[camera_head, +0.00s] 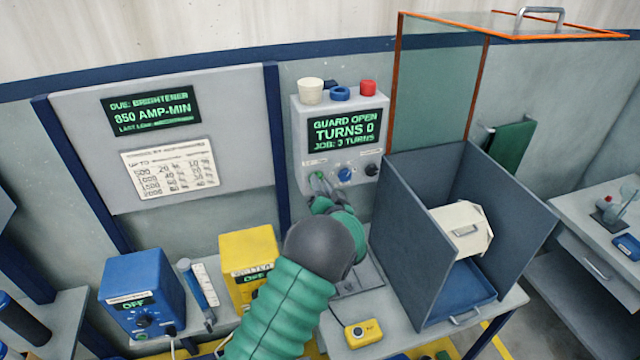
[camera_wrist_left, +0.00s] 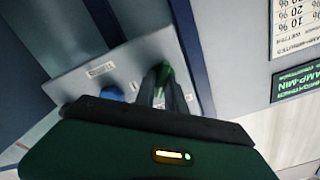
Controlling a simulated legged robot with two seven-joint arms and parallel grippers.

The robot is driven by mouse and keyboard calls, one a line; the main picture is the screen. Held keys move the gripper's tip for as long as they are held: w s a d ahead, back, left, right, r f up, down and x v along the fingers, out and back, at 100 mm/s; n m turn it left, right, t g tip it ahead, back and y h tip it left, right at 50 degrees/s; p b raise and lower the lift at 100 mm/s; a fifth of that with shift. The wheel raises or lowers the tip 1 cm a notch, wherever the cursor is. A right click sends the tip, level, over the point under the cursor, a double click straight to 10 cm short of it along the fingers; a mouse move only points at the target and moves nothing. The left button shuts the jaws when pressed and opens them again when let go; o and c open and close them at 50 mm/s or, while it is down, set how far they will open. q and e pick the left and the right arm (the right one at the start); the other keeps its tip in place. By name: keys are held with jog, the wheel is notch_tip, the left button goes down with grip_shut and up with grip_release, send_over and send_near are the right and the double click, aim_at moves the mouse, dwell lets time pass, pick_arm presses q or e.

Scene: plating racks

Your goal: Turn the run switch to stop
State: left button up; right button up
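The control box (camera_head: 345,150) on the wall has a screen reading "GUARD OPEN, TURNS 0, JOB: 3 TURNS". Below the screen sit a green switch (camera_head: 319,177), a blue knob (camera_head: 344,174) and a black knob (camera_head: 372,169); their labels are too small to read. My left gripper (camera_head: 320,188) reaches up to the green switch. In the left wrist view the green switch (camera_wrist_left: 163,72) shows between the close-set fingers (camera_wrist_left: 163,95), and the blue knob (camera_wrist_left: 112,93) lies to their left. I cannot tell whether the fingers grip the switch. My right gripper is out of view.
A grey open-topped bin (camera_head: 410,240) with a raised orange-framed guard (camera_head: 440,80) stands right of the box. A blue unit (camera_head: 143,290) and a yellow unit (camera_head: 248,255) stand at left. A yellow pendant (camera_head: 369,333) lies on the bench front.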

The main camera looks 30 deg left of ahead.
pick_arm(q)
jog(key=shift+s, duration=0.1)
grip_shut()
jog(key=shift+s+a+f+n+b, duration=0.1)
jog(key=shift+f+n+b, duration=0.05)
jog(key=shift+n+b, duration=3.65)
jog(key=shift+s+f+n+b, duration=0.1)
jog(key=shift+n+b, duration=3.2)
jog(key=shift+b, duration=0.85)
jog(key=shift+o, duration=1)
grip_release()
jog(key=o, duration=0.3)
jog(key=shift+r, duration=0.25)
